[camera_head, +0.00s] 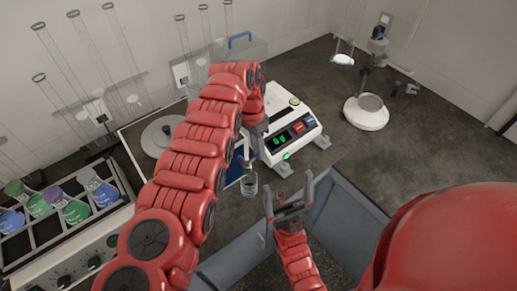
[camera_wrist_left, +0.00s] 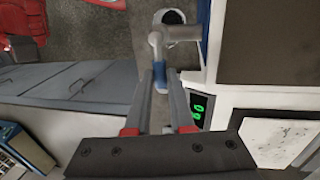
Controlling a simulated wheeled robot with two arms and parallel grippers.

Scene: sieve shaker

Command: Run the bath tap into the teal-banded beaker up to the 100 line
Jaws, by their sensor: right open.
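The tap's grey body (camera_wrist_left: 158,42) and blue lever (camera_wrist_left: 160,76) show in the left wrist view. A small clear beaker (camera_head: 249,186) stands below the tap; its rim (camera_wrist_left: 172,15) shows beyond the tap. Its band, lines and water level are too small to read. My left gripper (camera_wrist_left: 160,82) has its fingers on either side of the blue lever; whether they press on it is unclear. My right gripper (camera_head: 288,186) is open and empty, right of the beaker.
A stand with a white base (camera_head: 366,112) is at the back right. A grey-blue drawer front (camera_head: 345,215) lies near.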

